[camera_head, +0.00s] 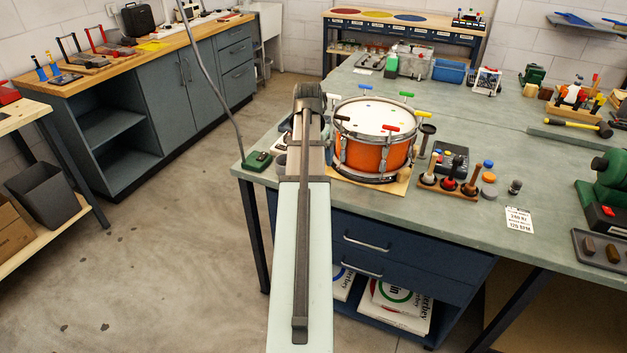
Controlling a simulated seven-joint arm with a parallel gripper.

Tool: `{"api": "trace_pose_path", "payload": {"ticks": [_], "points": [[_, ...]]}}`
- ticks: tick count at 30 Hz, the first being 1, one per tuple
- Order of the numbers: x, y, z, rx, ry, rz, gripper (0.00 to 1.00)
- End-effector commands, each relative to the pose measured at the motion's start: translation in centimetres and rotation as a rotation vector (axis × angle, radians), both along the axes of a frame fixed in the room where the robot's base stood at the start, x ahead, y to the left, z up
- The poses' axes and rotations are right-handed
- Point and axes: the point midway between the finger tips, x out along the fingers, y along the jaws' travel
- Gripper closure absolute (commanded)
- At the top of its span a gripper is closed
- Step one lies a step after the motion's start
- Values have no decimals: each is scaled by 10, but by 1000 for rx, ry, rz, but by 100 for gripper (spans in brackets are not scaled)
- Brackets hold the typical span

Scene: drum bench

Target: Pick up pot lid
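My arm runs up from the bottom middle to the left end of the green-topped bench (465,215). Its far end is a dark rounded joint, and I cannot make out any gripper fingers; my gripper is hidden behind the arm or out of sight. I cannot clearly identify a pot lid. A small grey round container (281,161) stands at the bench's left end, partly covered by my arm. A pale object behind it is also partly hidden, and I cannot tell what it is.
An orange drum (362,155) on a wooden board stands just right of my arm. A green base (257,161) with a tall curved stem is to the left. A wooden rack (448,188) of upright tools and a price card (519,219) lie farther right.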

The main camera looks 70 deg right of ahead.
Motion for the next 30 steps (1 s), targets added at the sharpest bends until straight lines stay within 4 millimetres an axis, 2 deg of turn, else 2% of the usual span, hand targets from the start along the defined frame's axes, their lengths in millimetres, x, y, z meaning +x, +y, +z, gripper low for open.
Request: {"api": "trace_pose_path", "payload": {"ticks": [6, 19, 30], "points": [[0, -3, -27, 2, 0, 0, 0], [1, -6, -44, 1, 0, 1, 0], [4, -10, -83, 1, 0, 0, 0]]}}
